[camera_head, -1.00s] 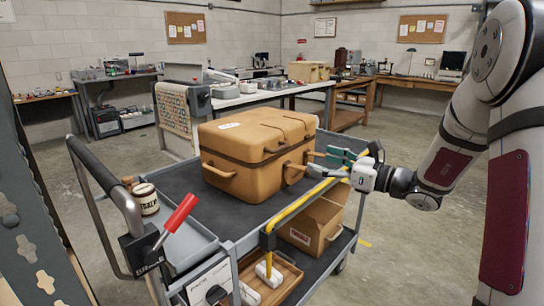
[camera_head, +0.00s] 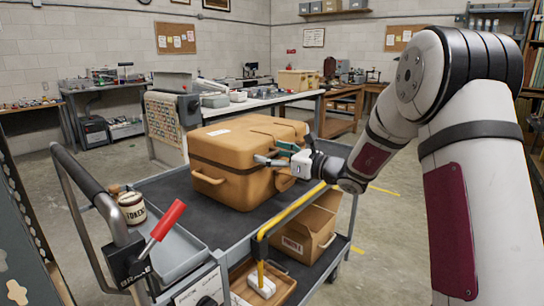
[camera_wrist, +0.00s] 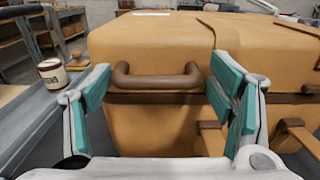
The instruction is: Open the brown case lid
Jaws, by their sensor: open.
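The brown case (camera_head: 235,165) stands upright on the cart's top shelf with its lid (camera_head: 250,135) closed. In the wrist view the case (camera_wrist: 150,128) fills the middle, with the dark seam below the lid (camera_wrist: 150,45). A brown handle (camera_wrist: 157,78) projects from the lid just above the seam. My gripper (camera_head: 270,156) is at the case's right-hand face in the head view. Its teal-padded fingers are open, one on each side of the handle in the wrist view (camera_wrist: 160,88), not closed on it. Whether they touch the case is unclear.
The cart (camera_head: 165,195) has a yellow bar (camera_head: 290,210) along its near right edge. A jar (camera_head: 132,208) and a red-gripped lever (camera_head: 167,220) are at its left end. An open cardboard box (camera_head: 305,232) is on the lower shelf. A bench (camera_head: 290,97) stands behind.

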